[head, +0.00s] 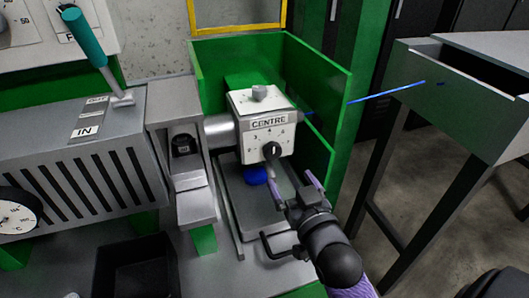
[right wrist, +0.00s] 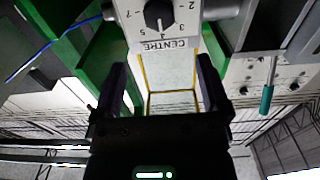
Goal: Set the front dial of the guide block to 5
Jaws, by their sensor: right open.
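The guide block (head: 258,108) is a pale box labelled CENTRE, in a green-walled bay. Its black front dial (head: 272,151) sits low on the face, with numbers around it. In the right wrist view the dial (right wrist: 158,14) appears upside down at the top; a pale mark on it points roughly toward 4, though the exact setting is hard to read. My right gripper (head: 292,178) is open and empty, just in front of and below the dial in the head view. In the right wrist view its fingers (right wrist: 160,70) stand apart, short of the dial. My left gripper is not visible.
A blue cable (head: 385,92) runs right from the bay to a green box (head: 455,95) on legs. Green bay walls (head: 318,75) stand behind and right of the block. A teal-handled lever (head: 85,38) and grey vented housing (head: 85,175) are at left.

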